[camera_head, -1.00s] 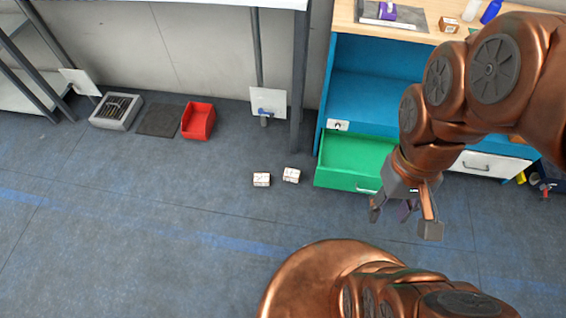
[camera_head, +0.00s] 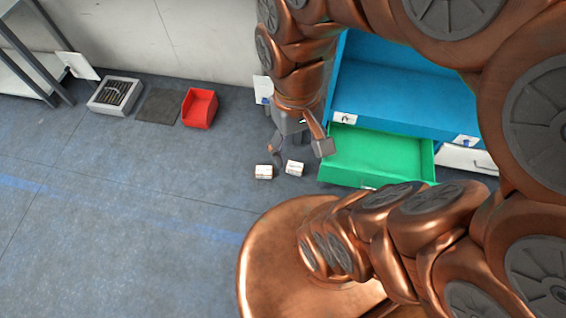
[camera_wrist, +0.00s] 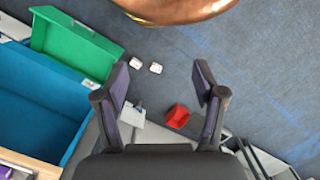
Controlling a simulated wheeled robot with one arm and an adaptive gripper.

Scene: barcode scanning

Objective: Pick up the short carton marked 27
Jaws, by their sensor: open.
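Two small white-and-brown cartons stand close together on the floor: a left carton (camera_head: 264,172) and a right carton (camera_head: 295,168). Their marks are too small to read, so I cannot tell which one bears 27. In the wrist view the two cartons (camera_wrist: 136,63) (camera_wrist: 156,68) lie beyond my fingertips, between them and apart from them. My gripper (camera_head: 300,150) is open and empty, hanging above and just behind the cartons in the head view. Both fingers also show spread in the wrist view (camera_wrist: 159,80).
An open green drawer (camera_head: 365,155) of the blue cabinet (camera_head: 400,95) stands right of the cartons. A red bin (camera_head: 200,108), a dark mat (camera_head: 158,106) and a grey crate (camera_head: 115,95) lie along the wall. The floor left of the cartons is clear.

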